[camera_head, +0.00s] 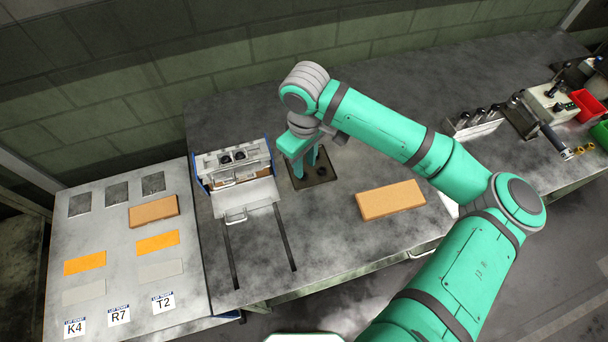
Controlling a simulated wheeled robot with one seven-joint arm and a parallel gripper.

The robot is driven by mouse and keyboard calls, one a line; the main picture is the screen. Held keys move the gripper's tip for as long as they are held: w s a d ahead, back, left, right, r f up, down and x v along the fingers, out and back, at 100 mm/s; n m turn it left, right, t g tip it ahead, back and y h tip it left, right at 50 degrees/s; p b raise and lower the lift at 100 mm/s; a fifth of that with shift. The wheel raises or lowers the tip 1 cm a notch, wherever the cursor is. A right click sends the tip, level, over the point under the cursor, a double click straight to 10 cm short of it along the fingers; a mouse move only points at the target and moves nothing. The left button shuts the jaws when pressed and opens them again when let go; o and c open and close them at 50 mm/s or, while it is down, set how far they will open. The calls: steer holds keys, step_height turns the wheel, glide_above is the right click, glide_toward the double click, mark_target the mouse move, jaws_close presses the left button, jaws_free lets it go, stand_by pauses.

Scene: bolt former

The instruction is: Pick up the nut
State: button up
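My gripper (305,170) points down over a dark square plate (325,181) on the grey bench. Its two teal fingers look apart, with a gap between them, and their tips are at or just above the plate. The plate has dark round spots that look like holes. I cannot make out a nut between or under the fingers; the gripper and wrist hide part of the plate. Small brass-coloured pieces (579,151) lie at the far right of the bench, too small to identify as nuts.
A blue-sided metal fixture (235,160) stands just left of my gripper. A tan block (390,200) lies to the right of the plate. A side table (120,235) at left holds blocks, pads and labels. Tools, a red bin (588,105) and a metal rack (474,124) crowd the right end.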

mark_target(305, 176)
steer(key=shift+f, duration=2.4)
steer(key=shift+w, duration=0.1)
steer(key=shift+c, duration=0.3)
